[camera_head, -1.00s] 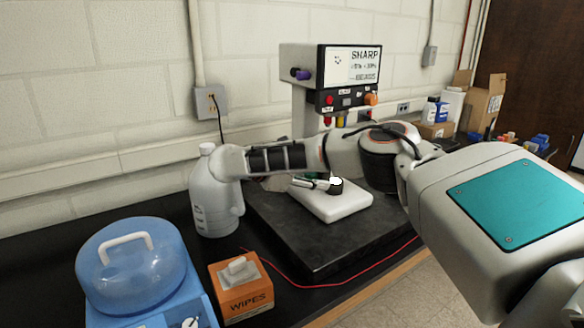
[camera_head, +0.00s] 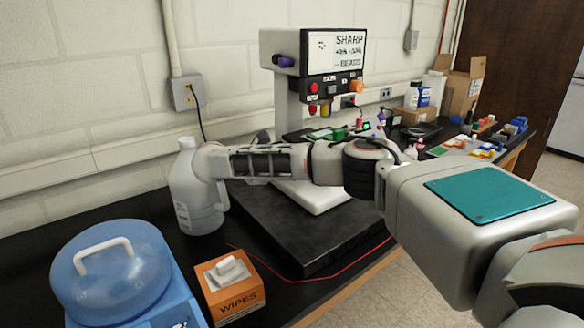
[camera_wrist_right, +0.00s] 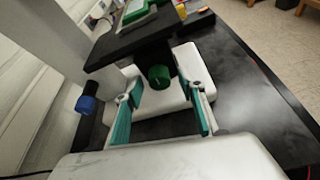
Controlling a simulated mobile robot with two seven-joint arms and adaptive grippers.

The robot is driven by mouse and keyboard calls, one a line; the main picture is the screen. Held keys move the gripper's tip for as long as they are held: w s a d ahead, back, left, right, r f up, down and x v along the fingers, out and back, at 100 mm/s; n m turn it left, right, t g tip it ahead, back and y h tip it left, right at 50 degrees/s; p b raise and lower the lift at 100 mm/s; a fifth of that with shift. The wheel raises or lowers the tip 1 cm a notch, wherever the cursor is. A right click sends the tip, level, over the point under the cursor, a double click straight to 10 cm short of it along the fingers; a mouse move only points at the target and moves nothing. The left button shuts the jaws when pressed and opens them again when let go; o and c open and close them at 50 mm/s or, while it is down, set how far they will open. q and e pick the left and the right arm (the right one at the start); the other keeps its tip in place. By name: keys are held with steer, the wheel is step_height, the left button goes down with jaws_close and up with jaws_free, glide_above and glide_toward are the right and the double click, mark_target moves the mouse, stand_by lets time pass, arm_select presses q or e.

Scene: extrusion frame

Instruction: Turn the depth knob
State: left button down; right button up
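A grey machine (camera_head: 296,60) labelled SHARP stands on a black slab, with a purple knob (camera_head: 286,62) on its side and an orange knob (camera_head: 357,87) on its front. In the right wrist view a green knob (camera_wrist_right: 159,77) sits below a dark stage, and a blue knob (camera_wrist_right: 86,104) is at the left. I cannot read which one is the depth knob. My right gripper (camera_wrist_right: 163,96) has its teal-padded fingers apart, with the green knob just beyond and between the tips, apparently untouched. My right arm hides this gripper in the head view. My left gripper is not in view.
The white base (camera_wrist_right: 190,72) lies under the stage (camera_wrist_right: 150,35). Left of the slab (camera_head: 300,250) stand a grey jug (camera_head: 195,205), a wipes box (camera_head: 236,293) and a blue-lidded device (camera_head: 110,270). A red cable (camera_head: 340,276) runs along the front. Boxes and small items crowd the right.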

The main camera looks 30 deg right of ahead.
steer(key=shift+w+d+f, duration=0.1)
steer(key=shift+d+f, duration=0.05)
steer(key=shift+d, duration=0.1)
steer(key=c, duration=1.1)
steer(key=shift+s+f+m+t, duration=0.1)
steer(key=shift+s+m+t, duration=0.1)
steer(key=shift+m+t, duration=1.8)
steer(key=shift+m+g+h, duration=0.3)
steer(key=shift+m+g, duration=0.1)
steer(key=shift+m, duration=0.1)
